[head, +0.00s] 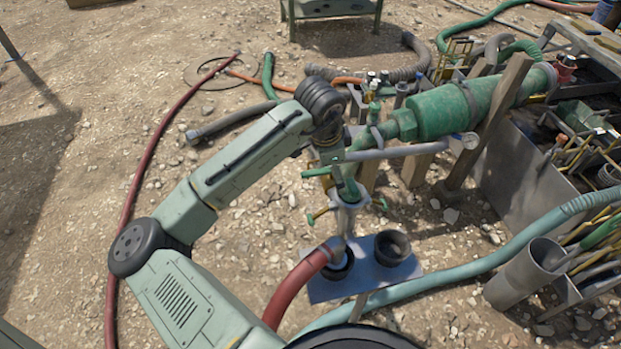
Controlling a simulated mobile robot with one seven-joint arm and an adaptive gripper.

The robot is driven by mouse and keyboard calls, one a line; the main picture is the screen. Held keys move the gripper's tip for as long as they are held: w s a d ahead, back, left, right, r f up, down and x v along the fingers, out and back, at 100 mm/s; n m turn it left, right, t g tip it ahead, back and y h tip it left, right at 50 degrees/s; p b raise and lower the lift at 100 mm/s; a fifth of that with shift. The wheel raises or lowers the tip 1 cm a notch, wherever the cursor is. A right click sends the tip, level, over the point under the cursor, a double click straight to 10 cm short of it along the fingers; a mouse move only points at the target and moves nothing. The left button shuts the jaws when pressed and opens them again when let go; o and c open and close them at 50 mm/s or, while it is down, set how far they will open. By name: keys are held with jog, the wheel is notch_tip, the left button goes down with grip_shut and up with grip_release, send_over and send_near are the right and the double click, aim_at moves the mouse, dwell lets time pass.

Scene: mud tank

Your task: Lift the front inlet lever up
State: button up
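My arm reaches up from the bottom and bends down over a green pipe fitting. My gripper (346,190) is small and partly hidden at the end of the wrist, close above the grey vertical inlet pipe (346,218). I cannot tell whether its fingers are open or shut, or whether they touch anything. A short green handle (316,173) sticks out left of the gripper; it may be the front inlet lever, but I cannot be sure. Small clamp arms with knobs (317,215) stick out lower on the pipe. A red hose (297,285) joins near the pipe's foot.
A large green cylinder (455,110) lies behind wooden posts (500,112) to the right. A plate with a black ring (392,247) sits below the pipe. A teal hose (470,270) crosses the front right, near a grey bin of tools (525,190). Gravel at left is mostly open.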

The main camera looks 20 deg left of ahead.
aim_at(311, 218)
jog(key=s+a+f+g, duration=0.1)
jog(key=s, duration=0.1)
jog(key=s+a+f+g, duration=0.1)
jog(key=s+f, duration=0.1)
jog(key=s+a+f+g, duration=0.1)
jog(key=s+f, duration=0.1)
jog(key=s, duration=0.1)
jog(key=shift+f+g+y, duration=0.1)
jog(key=shift+g+y, duration=0.2)
notch_tip(311, 218, down, 10)
jog(key=b, duration=0.7)
jog(key=shift+w, duration=0.1)
jog(key=shift+c, duration=0.6)
jog(key=c, duration=2)
jog(key=shift+r, duration=0.2)
jog(key=shift+o, duration=0.2)
jog(key=shift+s+a+r+p, duration=0.2)
jog(key=shift+a+r+p, duration=0.1)
jog(key=shift+r+p, duration=0.4)
jog(key=shift+r, duration=0.1)
